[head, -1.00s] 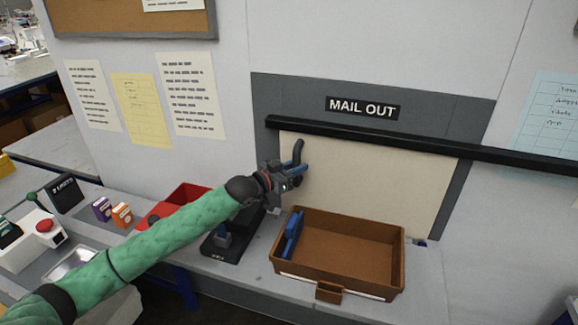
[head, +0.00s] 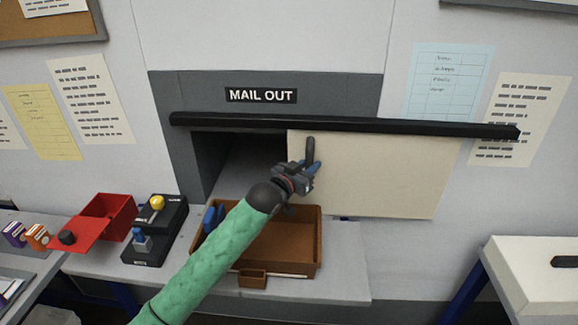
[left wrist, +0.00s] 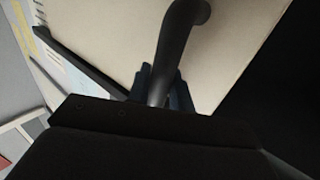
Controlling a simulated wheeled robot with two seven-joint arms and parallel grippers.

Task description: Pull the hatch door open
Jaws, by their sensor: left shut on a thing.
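The hatch door (head: 385,175) is a cream sliding panel under a black rail (head: 350,125), below the "MAIL OUT" sign. It stands slid to the right, and a dark opening (head: 240,160) shows to its left. A dark curved handle (head: 310,150) is at the door's left edge. My left gripper (head: 308,170) is shut on the handle. In the left wrist view the handle (left wrist: 180,45) rises from between the blue-grey fingers (left wrist: 160,88), with the cream door behind it. My right gripper is not in view.
A brown tray (head: 312,240) stands on the grey counter below the hatch, under my left arm. The counter's right end (head: 340,270) is clear.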

